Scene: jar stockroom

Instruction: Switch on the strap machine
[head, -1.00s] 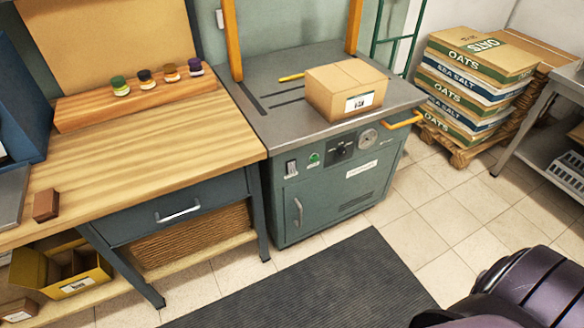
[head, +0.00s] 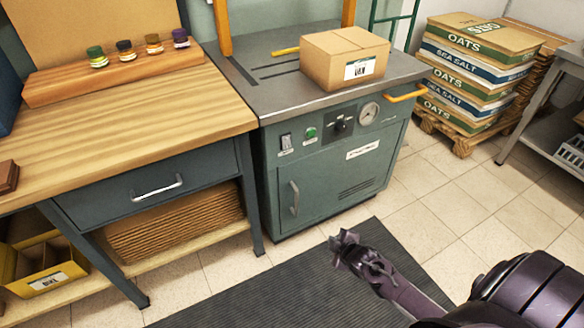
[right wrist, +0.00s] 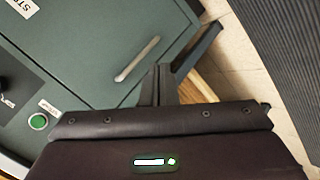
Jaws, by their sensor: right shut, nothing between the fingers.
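The strap machine (head: 335,170) is a green-grey cabinet with a steel top. Its front panel carries a rocker switch (head: 286,143), a green button (head: 311,133), a black knob (head: 341,124) and a round gauge (head: 369,113). The green button (right wrist: 38,122) also shows at the left of the right wrist view, near a black knob. My right gripper (head: 342,243) is in front of the machine, low over the dark mat and apart from the panel. In the right wrist view its fingers (right wrist: 158,72) are together and empty. My left gripper is out of view.
A cardboard box (head: 344,60) sits on the machine top. A wooden workbench (head: 130,110) with jars stands at left. Stacked sacks (head: 475,75) on a pallet and a grey table (head: 545,115) are at right. A dark mat (head: 280,290) covers the floor in front.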

